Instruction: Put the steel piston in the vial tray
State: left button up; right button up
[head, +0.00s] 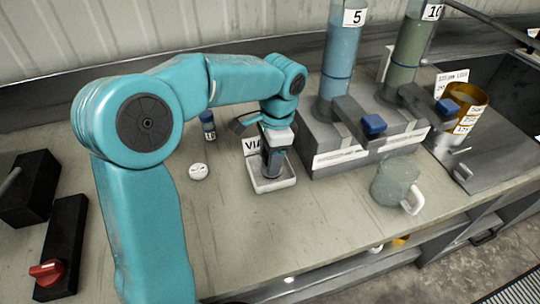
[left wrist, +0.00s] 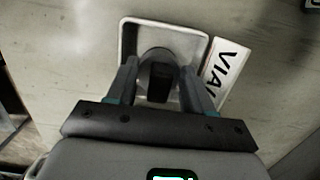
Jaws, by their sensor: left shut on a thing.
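The vial tray (head: 289,181) is a small white open tray on the bench, with a "VIAL" label standing behind it. It also shows in the left wrist view (left wrist: 128,38), with the label (left wrist: 228,68) at its right. My left gripper (head: 271,172) points down over the tray. In the left wrist view my left gripper (left wrist: 158,80) is shut on the steel piston (left wrist: 155,58), a dark grey round piece between the fingers, within the tray's outline. I cannot tell whether the piston touches the tray floor. My right gripper is not in view.
A stand with a blue cylinder (head: 338,60) and a green cylinder (head: 408,58) is right of the tray. A grey mug (head: 392,180) stands at the right. A small bottle (head: 208,125) and a white round piece (head: 198,172) lie left. The bench before the tray is clear.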

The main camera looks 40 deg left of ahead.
pick_arm(q)
jog(key=shift+s+f, duration=0.1)
jog(key=o, duration=1.3)
jog(key=shift+s, duration=0.1)
jog(key=shift+o, duration=0.6)
jog(key=shift+r, duration=0.55)
notch_tip(320, 180, up, 11)
jog(key=w+p, duration=0.1)
jog(key=p, duration=0.1)
jog(key=shift+w+d, duration=0.25)
jog(key=shift+d, duration=0.05)
